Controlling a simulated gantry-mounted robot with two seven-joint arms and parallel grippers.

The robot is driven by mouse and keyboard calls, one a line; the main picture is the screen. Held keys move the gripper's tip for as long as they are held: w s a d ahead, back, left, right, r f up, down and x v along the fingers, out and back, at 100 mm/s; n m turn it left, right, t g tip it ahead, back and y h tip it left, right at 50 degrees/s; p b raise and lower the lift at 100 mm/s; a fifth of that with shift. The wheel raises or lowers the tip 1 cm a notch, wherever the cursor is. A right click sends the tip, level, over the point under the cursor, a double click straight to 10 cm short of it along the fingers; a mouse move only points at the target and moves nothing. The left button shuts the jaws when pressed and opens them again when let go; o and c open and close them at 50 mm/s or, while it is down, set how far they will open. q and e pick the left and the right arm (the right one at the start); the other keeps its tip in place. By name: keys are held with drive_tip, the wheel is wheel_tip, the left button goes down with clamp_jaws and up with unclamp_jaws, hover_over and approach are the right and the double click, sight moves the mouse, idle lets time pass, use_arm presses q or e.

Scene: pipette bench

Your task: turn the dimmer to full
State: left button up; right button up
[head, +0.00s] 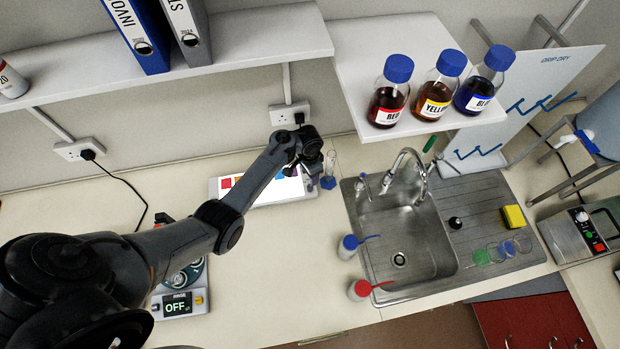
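I cannot make out a dimmer knob for certain. A white panel (213,189) with coloured squares and a bright white area lies on the bench against the wall. My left arm reaches across from the left. My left gripper (313,172) is over the panel's right end, pointing down. Its fingers are small and dark, so I cannot tell whether they are open or shut or touching anything. The gripper and wrist hide part of the panel's right end. My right gripper is not in view.
A clear cylinder with a blue base (328,183) stands close beside the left gripper. A device reading OFF (178,304) sits front left. Capped bottles (437,85) stand on a shelf.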

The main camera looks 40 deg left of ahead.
use_arm(q)
drive_tip(key=shift+r, duration=1.5)
